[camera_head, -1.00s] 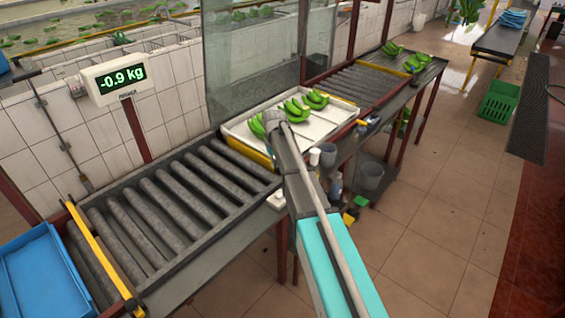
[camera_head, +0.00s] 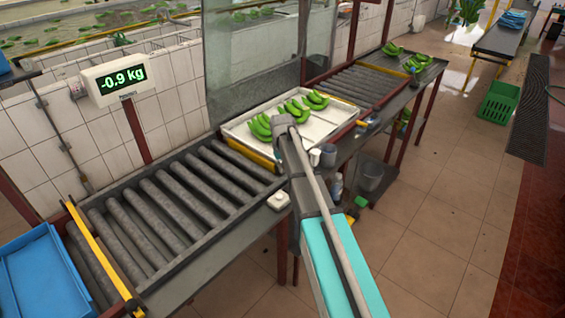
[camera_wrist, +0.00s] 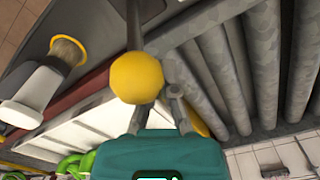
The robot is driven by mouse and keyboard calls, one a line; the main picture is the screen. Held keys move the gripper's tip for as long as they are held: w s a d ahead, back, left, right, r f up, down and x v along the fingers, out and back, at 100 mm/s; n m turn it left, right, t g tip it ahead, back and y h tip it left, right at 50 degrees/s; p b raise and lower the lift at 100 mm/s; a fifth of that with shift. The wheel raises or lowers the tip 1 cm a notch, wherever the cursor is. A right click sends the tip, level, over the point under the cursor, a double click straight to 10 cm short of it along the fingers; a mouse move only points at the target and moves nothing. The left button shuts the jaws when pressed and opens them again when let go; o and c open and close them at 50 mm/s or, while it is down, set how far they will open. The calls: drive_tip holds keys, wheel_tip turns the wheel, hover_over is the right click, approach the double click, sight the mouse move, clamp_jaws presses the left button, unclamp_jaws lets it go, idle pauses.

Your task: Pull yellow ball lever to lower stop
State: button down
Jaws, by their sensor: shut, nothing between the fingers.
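The yellow ball (camera_wrist: 136,78) shows large in the wrist view, on a dark lever rod (camera_wrist: 134,25) that runs up to the top edge. My gripper (camera_wrist: 163,95) is shut and empty. In the head view the ball and my fingers cannot be made out; the end of my arm is over the front of the scale tray. The lower stop cannot be made out.
A white tray (camera_head: 237,131) with green bananas (camera_head: 295,110) sits between roller conveyors (camera_head: 170,195). A scale display (camera_head: 122,79) reads -0.9 kg. A brush (camera_wrist: 65,52) and a white object (camera_wrist: 35,95) are left in the wrist view. A blue crate (camera_head: 45,275) stands at lower left.

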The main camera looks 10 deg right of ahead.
drive_tip(key=shift+s+d, duration=0.6)
drive_tip(key=shift+s, duration=0.2)
drive_tip(key=shift+s+d, duration=0.55)
drive_tip(key=shift+s, duration=0.3)
drive_tip(key=shift+s+d, duration=0.6)
drive_tip(key=shift+s, duration=0.2)
drive_tip(key=shift+w, duration=0.1)
drive_tip(key=shift+w+a, duration=0.35)
drive_tip(key=shift+w, duration=0.05)
drive_tip(key=shift+r, duration=0.1)
wheel_tip(320, 180, up, 10)
drive_tip(key=p, duration=1)
